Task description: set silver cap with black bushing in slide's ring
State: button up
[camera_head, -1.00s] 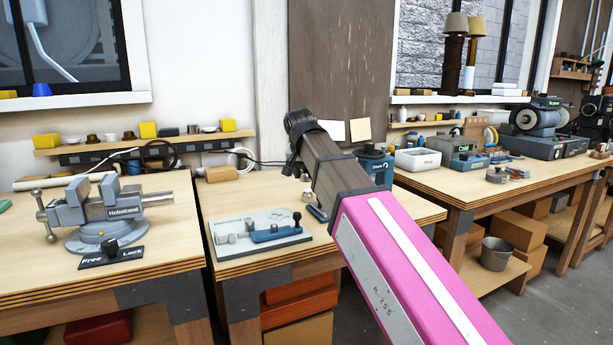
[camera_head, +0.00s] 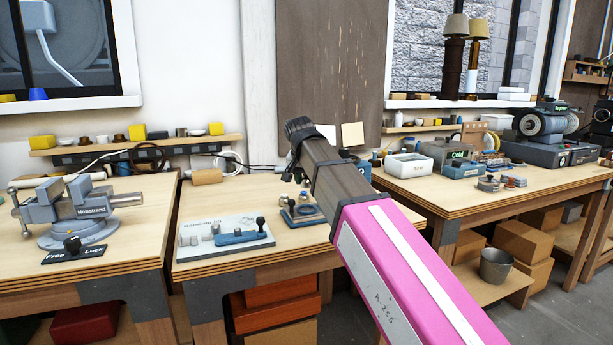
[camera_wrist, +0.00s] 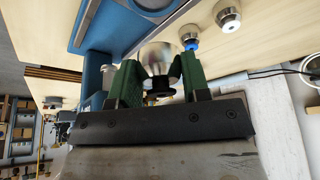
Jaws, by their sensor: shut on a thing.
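My gripper (camera_wrist: 157,82) has green fingers shut on a silver cap (camera_wrist: 157,56). The black bushing (camera_wrist: 160,92) shows at the cap's near end, between the fingers. In the head view my gripper (camera_head: 297,174) hangs over the middle bench; the cap there is too small to make out. A blue fixture (camera_head: 303,211) with small metal parts stands on the bench just below it. I cannot tell which part is the slide's ring.
A grey board with a blue lever piece (camera_head: 240,238) lies left of the fixture. A vise (camera_head: 80,212) stands on the left bench. Two small silver pieces (camera_wrist: 228,18) (camera_wrist: 190,38) stand near the held cap in the wrist view. The bench front is clear.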

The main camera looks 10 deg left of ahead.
aim_at(307, 209)
jog(key=shift+f, duration=3.8)
jog(key=shift+s+f, duration=0.15)
jog(key=o, duration=1)
jog(key=shift+c, duration=0.2)
